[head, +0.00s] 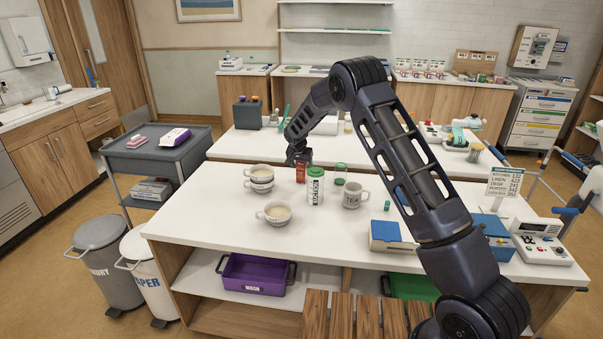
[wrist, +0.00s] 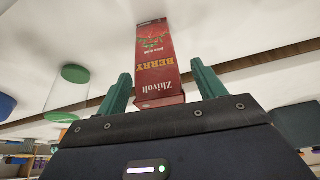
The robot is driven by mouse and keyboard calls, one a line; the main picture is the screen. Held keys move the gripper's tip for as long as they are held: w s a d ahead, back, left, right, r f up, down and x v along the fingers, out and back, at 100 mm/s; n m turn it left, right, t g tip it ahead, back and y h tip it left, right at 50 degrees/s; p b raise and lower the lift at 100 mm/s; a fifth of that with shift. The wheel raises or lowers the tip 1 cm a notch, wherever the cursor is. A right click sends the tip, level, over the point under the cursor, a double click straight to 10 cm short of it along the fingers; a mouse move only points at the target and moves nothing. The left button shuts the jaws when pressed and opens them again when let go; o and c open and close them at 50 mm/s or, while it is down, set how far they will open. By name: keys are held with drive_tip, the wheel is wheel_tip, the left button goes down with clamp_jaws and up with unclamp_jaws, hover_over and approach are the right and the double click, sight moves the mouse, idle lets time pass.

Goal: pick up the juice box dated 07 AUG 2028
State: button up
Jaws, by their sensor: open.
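In the wrist view my open gripper (wrist: 162,84) has one green finger on each side of the box's near end, with gaps showing. The box's other faces are hidden.
A blue box (head: 385,237) is at right. The table's front left is clear.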

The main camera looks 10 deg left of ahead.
drive_tip(key=shift+c, duration=0.4)
drive_tip(key=c, duration=1.1)
drive_tip(key=shift+r, duration=0.1)
